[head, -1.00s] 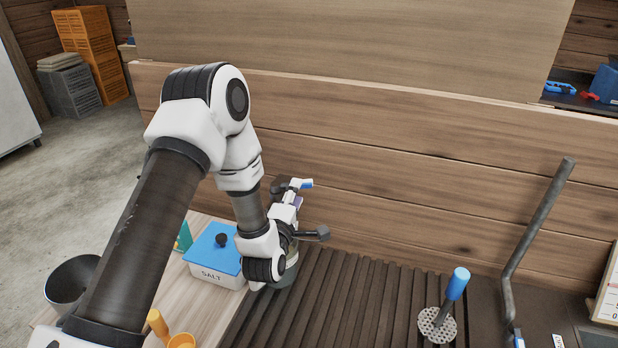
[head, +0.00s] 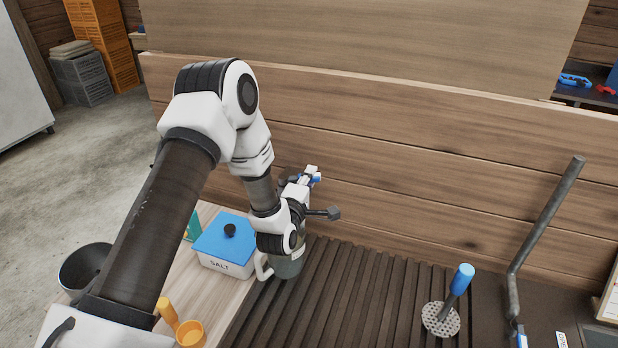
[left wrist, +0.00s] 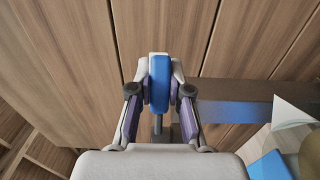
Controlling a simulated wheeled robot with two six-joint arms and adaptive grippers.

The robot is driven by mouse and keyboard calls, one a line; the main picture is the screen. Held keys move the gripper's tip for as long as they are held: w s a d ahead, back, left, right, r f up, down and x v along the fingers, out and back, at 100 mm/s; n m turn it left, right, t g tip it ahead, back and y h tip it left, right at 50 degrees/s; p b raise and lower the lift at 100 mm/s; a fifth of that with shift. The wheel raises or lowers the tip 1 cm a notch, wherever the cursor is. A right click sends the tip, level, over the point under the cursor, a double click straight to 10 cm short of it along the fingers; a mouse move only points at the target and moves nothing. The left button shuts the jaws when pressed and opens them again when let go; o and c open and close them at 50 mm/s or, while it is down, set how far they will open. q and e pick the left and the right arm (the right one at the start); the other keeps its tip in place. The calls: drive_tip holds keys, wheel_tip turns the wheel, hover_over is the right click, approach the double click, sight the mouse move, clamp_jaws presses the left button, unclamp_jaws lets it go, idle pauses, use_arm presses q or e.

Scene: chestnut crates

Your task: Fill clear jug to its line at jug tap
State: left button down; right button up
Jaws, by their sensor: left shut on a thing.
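My left gripper (head: 309,179) is shut on a blue lever handle, seen between its fingers in the left wrist view (left wrist: 159,84). The lever sits by a dark tap part (head: 326,213) that sticks out in front of the wooden wall. Below my left wrist a greyish jug with a pale handle (head: 263,268) stands on the ribbed dark surface, partly hidden by the wrist. Its fill line, any water in it and any stream from the tap cannot be made out. My right gripper is out of view.
A white salt box with a blue lid (head: 225,238) stands left of the jug. An orange scoop (head: 190,333) and a dark bowl (head: 84,268) are nearer. A blue-handled perforated tool (head: 441,318) and a bent dark pipe (head: 513,285) are at right. The ribbed middle is clear.

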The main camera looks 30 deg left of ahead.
use_arm(q)
drive_tip(key=m+h, duration=0.1)
drive_tip(key=s+h, duration=0.1)
drive_tip(key=shift+d+f+m+t+h+b, duration=0.1)
drive_tip(key=shift+d+m+t+h+b, duration=0.1)
drive_tip(key=shift+m+t+h+b, duration=0.15)
drive_tip(key=m+h, duration=0.1)
drive_tip(key=h, duration=0.1)
drive_tip(key=s+m+h, duration=0.1)
drive_tip(key=h, duration=0.1)
drive_tip(key=shift+s+d+m, duration=0.1)
drive_tip(key=shift+d+m, duration=0.25)
drive_tip(key=shift+s+d+m+h, duration=0.2)
drive_tip(key=shift+m+h, duration=0.1)
drive_tip(key=shift+h, duration=0.25)
drive_tip(key=c, duration=1.1)
unclamp_jaws()
drive_tip(key=shift+w+d, duration=0.15)
drive_tip(key=shift+d, duration=0.05)
